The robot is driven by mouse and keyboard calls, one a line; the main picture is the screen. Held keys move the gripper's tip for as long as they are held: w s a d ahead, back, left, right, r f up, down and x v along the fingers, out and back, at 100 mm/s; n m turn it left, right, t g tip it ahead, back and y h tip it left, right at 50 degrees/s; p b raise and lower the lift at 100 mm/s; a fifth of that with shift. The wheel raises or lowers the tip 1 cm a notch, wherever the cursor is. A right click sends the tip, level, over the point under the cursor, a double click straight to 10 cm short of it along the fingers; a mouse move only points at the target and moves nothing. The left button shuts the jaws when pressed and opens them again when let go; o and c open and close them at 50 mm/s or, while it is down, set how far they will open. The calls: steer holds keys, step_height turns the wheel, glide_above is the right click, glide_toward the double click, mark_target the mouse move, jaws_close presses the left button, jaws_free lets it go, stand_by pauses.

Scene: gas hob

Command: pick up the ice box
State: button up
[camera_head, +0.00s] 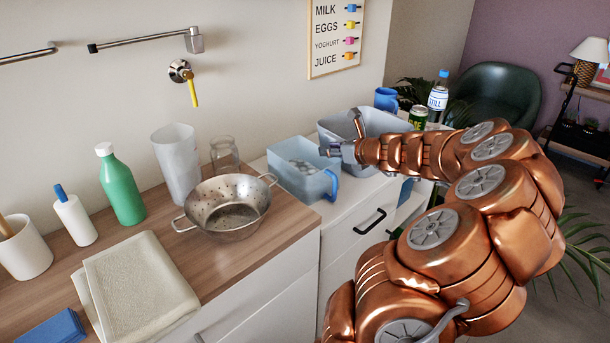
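A pale blue, open-topped box (301,182) with a blue handle and whitish pieces inside stands on the white counter; I take it to be the ice box. My gripper (341,137) is at its upper right side, in front of a grey bin. Its two grey fingers are spread, one pointing up and one pointing left toward the box's rim. Nothing shows between them. I cannot tell whether the left finger touches the rim. The blue handle is in view just below my gripper.
The grey bin (328,131) stands right behind my gripper. A metal colander (229,228) sits close to the box's left, with a clear glass (224,155) behind.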

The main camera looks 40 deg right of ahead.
steer(key=shift+x, duration=2.05)
steer(key=shift+a, duration=0.1)
jaws_close()
